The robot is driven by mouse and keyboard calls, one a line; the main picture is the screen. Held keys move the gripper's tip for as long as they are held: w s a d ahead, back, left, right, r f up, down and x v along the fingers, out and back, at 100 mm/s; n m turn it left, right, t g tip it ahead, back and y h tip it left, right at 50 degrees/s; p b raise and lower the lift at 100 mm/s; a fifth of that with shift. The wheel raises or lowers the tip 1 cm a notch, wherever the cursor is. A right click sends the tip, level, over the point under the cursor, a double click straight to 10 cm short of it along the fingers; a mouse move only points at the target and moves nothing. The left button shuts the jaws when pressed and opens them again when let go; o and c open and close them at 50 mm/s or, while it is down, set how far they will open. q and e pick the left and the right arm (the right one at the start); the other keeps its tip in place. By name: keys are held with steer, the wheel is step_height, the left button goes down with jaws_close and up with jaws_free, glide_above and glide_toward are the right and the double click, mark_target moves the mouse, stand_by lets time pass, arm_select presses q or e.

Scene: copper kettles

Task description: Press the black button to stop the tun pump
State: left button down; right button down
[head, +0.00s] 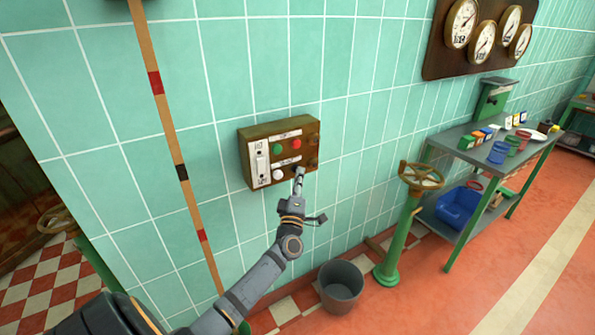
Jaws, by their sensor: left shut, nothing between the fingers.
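A brown control box (246,150) is fixed to the tiled wall. It bears a green button (277,149), a red button (297,143) and a white button (279,174), with a pale switch panel (262,165) at its left. My left gripper (299,173) is shut and empty, its tips at the lower right of the box face. A small dark part, which looks like the black button, is at the tips and mostly hidden by them. I cannot tell whether the tips touch it. My right gripper is out of view.
A striped pole (168,125) stands left of the box. A grey bucket (341,288) and a green pedestal with a brown handwheel (421,175) stand on the floor below right. A green-legged table (455,150) with small items is at the right. Gauges (461,24) hang above.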

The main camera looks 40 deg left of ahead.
arm_select(q)
steer(key=shift+d, duration=0.1)
steer(key=shift+s+d+p, duration=0.3)
steer(key=shift+s+d, duration=0.05)
steer(key=shift+d, duration=0.35)
steer(key=d, duration=0.1)
steer(key=s+d, duration=0.1)
steer(key=d, duration=0.1)
steer(key=s+d+p, duration=0.1)
steer(key=shift+d, duration=0.3)
stand_by(0.6)
